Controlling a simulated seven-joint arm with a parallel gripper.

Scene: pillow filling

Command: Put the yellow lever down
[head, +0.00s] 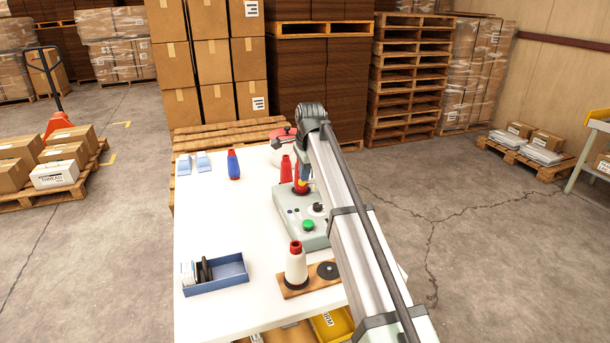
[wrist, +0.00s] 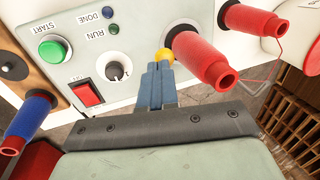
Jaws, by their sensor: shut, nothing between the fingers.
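The yellow lever shows as a round yellow knob (wrist: 165,56) just beyond my fingertips in the wrist view. In the head view a small yellow part (head: 303,183) shows below my fingers. My gripper (wrist: 158,68) has its blue fingers together and empty, right beside the knob; I cannot tell whether they touch it. The gripper (head: 303,173) is over the far end of the grey-green control box (head: 291,216). The lever's shaft is hidden, so its tilt is unclear. A red cylinder (wrist: 205,62) stands close to the right of the knob, by a round ring on the panel.
The panel has a green button (wrist: 53,50), a red switch (wrist: 88,93) and a dial (wrist: 118,69). A white cone with a red top (head: 296,265), a blue tray (head: 215,275) and a blue spool (head: 233,165) stand on the white table (head: 215,220). The table's left middle is clear.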

